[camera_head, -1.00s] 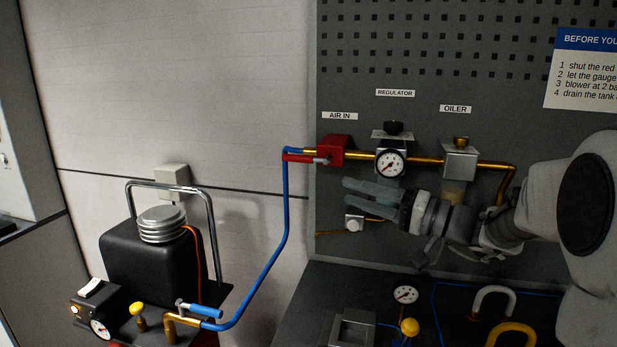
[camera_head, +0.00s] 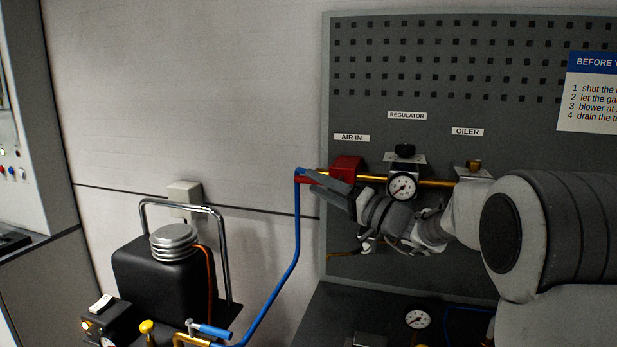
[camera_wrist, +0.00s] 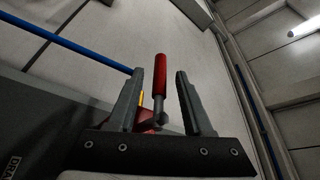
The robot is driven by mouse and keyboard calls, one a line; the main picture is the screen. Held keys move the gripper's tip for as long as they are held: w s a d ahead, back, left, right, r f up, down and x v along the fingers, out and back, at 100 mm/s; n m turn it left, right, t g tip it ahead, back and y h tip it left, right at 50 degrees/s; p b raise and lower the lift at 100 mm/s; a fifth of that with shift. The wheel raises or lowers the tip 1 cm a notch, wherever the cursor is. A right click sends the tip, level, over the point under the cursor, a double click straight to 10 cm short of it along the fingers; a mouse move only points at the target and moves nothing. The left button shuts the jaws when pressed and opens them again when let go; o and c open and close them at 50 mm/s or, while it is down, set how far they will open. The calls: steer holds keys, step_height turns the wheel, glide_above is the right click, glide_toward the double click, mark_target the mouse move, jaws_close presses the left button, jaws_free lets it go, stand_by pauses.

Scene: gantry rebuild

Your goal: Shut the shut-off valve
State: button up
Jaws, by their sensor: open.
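The shut-off valve is a red block (camera_head: 346,167) on the brass pipe under the AIR IN label. Its red lever handle (camera_head: 304,180) points left, roughly level and along the pipe, partly hidden by my gripper. My gripper (camera_head: 327,187) is open at the lever, just below the block. In the wrist view the red handle (camera_wrist: 160,76) stands between the two open fingers of my gripper (camera_wrist: 160,88), with a gap showing on both sides. The lever's grey stem reaches down to the red body near the palm.
The regulator gauge (camera_head: 402,186) is close right of my gripper, with the oiler bracket (camera_head: 474,171) beyond. A blue hose (camera_head: 297,235) drops from the pipe's left end to the compressor (camera_head: 160,275).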

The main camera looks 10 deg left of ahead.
mark_target(309, 180)
steer(key=shift+x, duration=1.6)
steer(key=shift+c, duration=0.2)
jaws_close()
